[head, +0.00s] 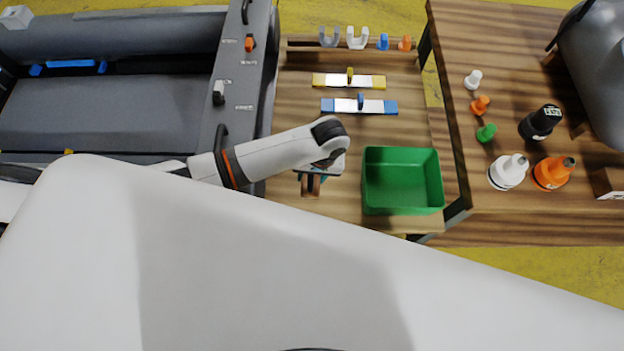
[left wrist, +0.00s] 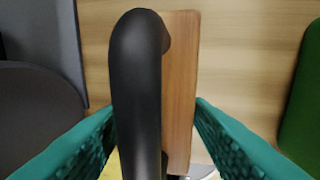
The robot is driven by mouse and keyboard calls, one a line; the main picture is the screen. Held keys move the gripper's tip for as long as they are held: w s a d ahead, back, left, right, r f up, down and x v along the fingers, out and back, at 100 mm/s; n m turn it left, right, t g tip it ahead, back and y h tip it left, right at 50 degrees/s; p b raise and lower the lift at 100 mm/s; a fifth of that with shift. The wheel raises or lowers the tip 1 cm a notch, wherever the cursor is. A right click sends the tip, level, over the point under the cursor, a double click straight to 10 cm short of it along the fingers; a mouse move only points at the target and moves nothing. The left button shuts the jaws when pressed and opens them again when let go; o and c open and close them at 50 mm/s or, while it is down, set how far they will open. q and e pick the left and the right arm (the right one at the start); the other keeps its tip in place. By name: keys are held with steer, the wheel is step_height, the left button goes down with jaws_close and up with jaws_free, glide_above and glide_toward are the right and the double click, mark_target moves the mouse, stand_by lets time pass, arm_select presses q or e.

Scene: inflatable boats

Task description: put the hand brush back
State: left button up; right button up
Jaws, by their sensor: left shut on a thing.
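The hand brush (left wrist: 180,85) has a brown wooden back and a thick black arched handle. It fills the middle of the left wrist view, lengthwise between the teal fingers. My left gripper (left wrist: 155,112) is shut on it. In the head view my left gripper (head: 318,176) is over the wooden table, just left of the green bin (head: 403,209). My own wrist covers most of the brush there, and its bristles are hidden. My right gripper is not in view.
A yellow and a blue clamp-like strip (head: 349,81) (head: 359,106) lie beyond the gripper. A rack (head: 300,44) with small clips stands at the back. The grey inflatable boat (head: 130,110) borders the left. Bottles (head: 541,122) and caps occupy the right table.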

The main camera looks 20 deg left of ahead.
arm_select(q)
steer(key=shift+f, duration=1.9)
steer(key=shift+f, duration=0.15)
steer(key=o, duration=0.9)
steer(key=r, duration=0.4)
steer(key=d+r, duration=0.1)
steer(key=r, duration=0.3)
steer(key=d+r, duration=0.1)
steer(key=r, duration=0.3)
steer(key=shift+w+p, duration=0.3)
steer(key=shift+p, duration=0.05)
steer(key=shift+s, duration=0.1)
